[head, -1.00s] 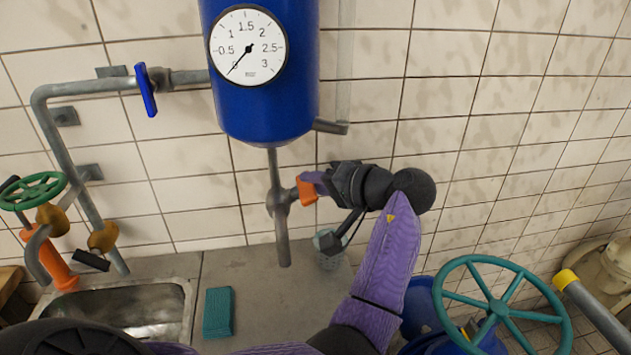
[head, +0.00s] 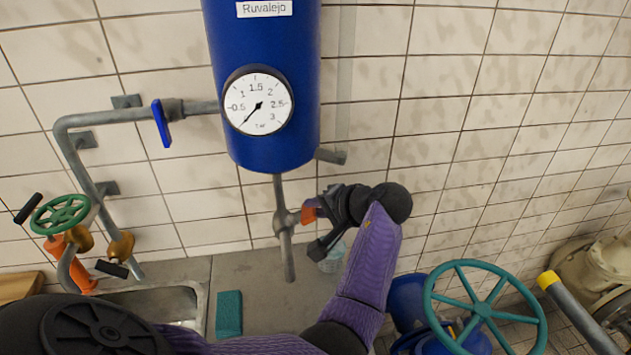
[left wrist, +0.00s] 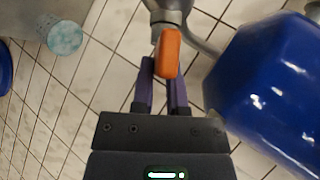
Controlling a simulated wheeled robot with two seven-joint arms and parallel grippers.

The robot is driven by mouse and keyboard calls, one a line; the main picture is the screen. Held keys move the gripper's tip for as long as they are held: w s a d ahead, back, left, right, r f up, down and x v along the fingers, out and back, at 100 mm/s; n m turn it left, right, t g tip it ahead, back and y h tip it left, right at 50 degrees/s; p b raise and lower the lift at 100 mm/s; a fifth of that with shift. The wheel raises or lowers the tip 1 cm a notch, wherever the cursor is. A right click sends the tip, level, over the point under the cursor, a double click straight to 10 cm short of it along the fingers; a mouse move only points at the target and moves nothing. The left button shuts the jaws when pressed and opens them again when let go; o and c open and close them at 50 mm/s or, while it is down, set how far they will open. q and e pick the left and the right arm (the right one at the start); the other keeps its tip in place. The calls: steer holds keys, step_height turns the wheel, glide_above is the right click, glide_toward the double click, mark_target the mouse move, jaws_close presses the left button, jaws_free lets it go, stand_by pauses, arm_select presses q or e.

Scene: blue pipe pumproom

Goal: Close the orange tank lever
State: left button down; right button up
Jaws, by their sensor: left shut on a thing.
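The orange tank lever (head: 308,215) sits on a grey valve on the pipe under the blue tank (head: 262,120). It points out to the right of the pipe in the head view. My left gripper (head: 318,207) has come in from the right and is shut on the lever. The grey valve body is just beyond. My right gripper is not in view.
A round gauge (head: 258,101) is on the tank. A clear cup (head: 332,257) stands on the counter below my gripper, and a teal sponge (head: 229,313) lies beside the sink (head: 165,304). A teal handwheel (head: 485,308) is at the lower right.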

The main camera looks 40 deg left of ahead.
arm_select(q)
steer(key=m+h+p, duration=0.1)
steer(key=p, duration=0.2)
steer(key=m+h+p, duration=0.2)
steer(key=p, duration=0.1)
steer(key=m+h+p, duration=0.1)
steer(key=p, duration=0.3)
steer(key=shift+r+g+h, duration=0.25)
steer(key=shift+g+h, duration=0.05)
steer(key=shift+f+m+g+h+p, duration=0.25)
steer(key=shift+m+g+h, duration=0.1)
steer(key=shift+m+h, duration=0.5)
steer(key=shift+f+m+g+h+p, duration=0.1)
steer(key=shift+m+g+h+p, duration=0.2)
steer(key=shift+m+h, duration=0.55)
steer(key=shift+d, duration=0.1)
steer(key=c, duration=0.6)
jaws_free()
steer(key=shift+c, duration=0.2)
steer(key=p+v, duration=0.2)
steer(key=v, duration=0.8)
steer(key=shift+w, duration=0.15)
